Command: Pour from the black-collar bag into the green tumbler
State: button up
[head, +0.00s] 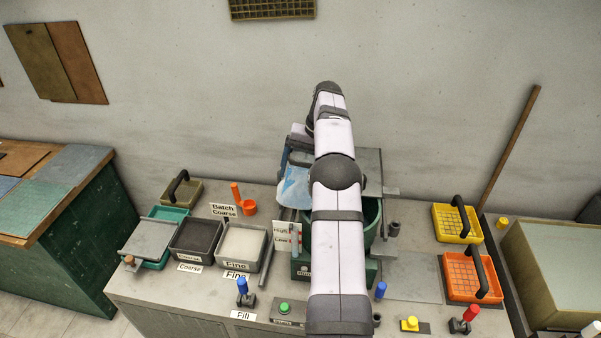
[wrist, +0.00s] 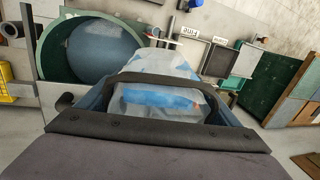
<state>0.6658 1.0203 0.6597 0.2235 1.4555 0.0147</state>
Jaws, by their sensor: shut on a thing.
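The bag (head: 293,188) is pale blue and see-through; in the head view it hangs left of my arm, beside the tumbler. In the wrist view the bag (wrist: 155,98) shows blue and white, with a dark collar (wrist: 165,78) around it. My gripper (wrist: 160,128) is shut on the bag; in the head view it is mostly hidden behind my arm. The green tumbler (head: 372,222) stands behind my arm, its middle covered. In the wrist view the tumbler (wrist: 45,55) lies at upper left, its round mouth showing a blue-grey inside. I cannot see any material flowing.
Coarse (head: 196,238) and fine (head: 242,245) trays stand left of the tumbler. A yellow tray (head: 440,224) and an orange tray (head: 458,284) with black handles stand at right. Coloured knobs, including a blue one (head: 242,286), line the bench front. A grey wall is behind.

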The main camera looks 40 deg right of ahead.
aim_at(299, 187)
jog(key=shift+w+a+f+t+y+b, duration=0.1)
jog(key=shift+f+t+y+b, duration=0.25)
jog(key=shift+f, duration=0.4)
jog(key=shift+w+a+f+t+y+b, duration=0.1)
jog(key=shift+f+t+y+b, duration=0.25)
jog(key=shift+f, duration=0.35)
jog(key=b, duration=0.1)
jog(key=f+y+b, duration=0.1)
jog(key=shift+w+a+f+t+b, duration=0.15)
jog(key=shift+f+t+b, duration=0.15)
jog(key=shift+t+b, duration=0.1)
jog(key=f+t+y+b, duration=0.1)
jog(key=f+b, duration=0.1)
jog(key=b, duration=0.1)
jog(key=shift+a+y, duration=0.1)
jog(key=shift+y, duration=0.3)
jog(key=shift+w+r, duration=0.1)
jog(key=shift+r, duration=0.3)
jog(key=shift+a, duration=0.1)
jog(key=shift+f, duration=0.2)
jog(key=shift+r+t+y+p, duration=0.9)
jog(key=shift+t+y+p, duration=0.05)
jog(key=shift+t+y, duration=0.05)
dwell(1.0)
